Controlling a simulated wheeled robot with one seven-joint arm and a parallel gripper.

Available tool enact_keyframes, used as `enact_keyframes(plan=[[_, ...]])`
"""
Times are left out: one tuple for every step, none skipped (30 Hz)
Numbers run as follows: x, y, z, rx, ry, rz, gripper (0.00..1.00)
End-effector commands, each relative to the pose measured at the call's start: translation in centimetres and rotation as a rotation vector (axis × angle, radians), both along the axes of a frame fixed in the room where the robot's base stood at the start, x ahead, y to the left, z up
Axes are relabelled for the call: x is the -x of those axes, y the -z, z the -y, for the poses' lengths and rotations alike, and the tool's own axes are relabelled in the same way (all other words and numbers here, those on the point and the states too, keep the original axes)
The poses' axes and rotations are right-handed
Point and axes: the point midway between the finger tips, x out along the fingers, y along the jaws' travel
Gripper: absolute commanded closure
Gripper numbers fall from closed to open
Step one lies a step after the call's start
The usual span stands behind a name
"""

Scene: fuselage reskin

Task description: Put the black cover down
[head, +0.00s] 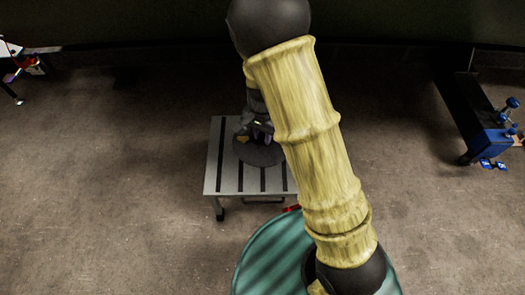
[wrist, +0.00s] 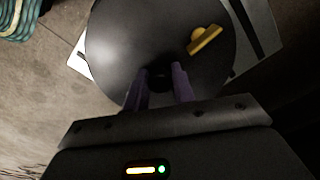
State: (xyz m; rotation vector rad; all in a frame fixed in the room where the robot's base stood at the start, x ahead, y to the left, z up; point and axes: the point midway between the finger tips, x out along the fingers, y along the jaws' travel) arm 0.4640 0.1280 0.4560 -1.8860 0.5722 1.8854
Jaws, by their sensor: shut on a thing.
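The black cover (wrist: 125,45) is a round dark disc with a yellow handle-like piece (wrist: 205,39) on its face. In the head view the cover (head: 262,154) is at the grey slotted table (head: 222,178), over its top. My gripper (wrist: 160,82) is shut on the cover near its middle, its purple fingers on a small dark part there. In the head view my gripper (head: 262,133) is small and partly hidden by my arm. I cannot tell whether the cover touches the tabletop.
A green striped round object (head: 262,255) stands in front of the table, partly behind my arm. A blue and black fixture (head: 490,140) is at the right. Other equipment (head: 20,65) is at the far left. The floor on both sides of the table is clear.

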Motion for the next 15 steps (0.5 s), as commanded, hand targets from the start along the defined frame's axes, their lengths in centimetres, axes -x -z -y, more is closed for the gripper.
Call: enact_keyframes(plan=[[0.0,1.0,0.0,0.0,0.0,-0.001,0.99],[0.0,1.6,0.0,0.001,0.001,-0.002,0.99],[0.1,2.4,0.0,0.001,0.002,-0.003,0.99],[0.1,3.0,0.0,0.001,0.002,-0.003,0.99],[0.1,3.6,0.0,0.001,0.002,-0.003,0.99],[0.1,4.3,0.0,0.001,0.001,-0.002,0.99],[0.0,4.8,0.1,0.001,0.001,-0.002,0.99],[0.0,5.2,0.1,0.002,0.0,-0.001,0.99],[0.0,5.7,0.1,0.002,0.001,-0.001,0.99],[0.0,5.9,0.0,0.002,0.001,-0.001,0.99],[0.0,6.0,0.0,0.001,0.001,-0.001,0.99],[0.0,6.0,0.0,0.001,0.001,-0.001,0.99],[0.0,6.0,0.0,0.001,0.001,-0.001,0.99],[0.0,5.9,0.0,0.0,0.001,0.0,0.99],[0.0,5.9,0.0,0.0,0.001,0.0,0.99]])
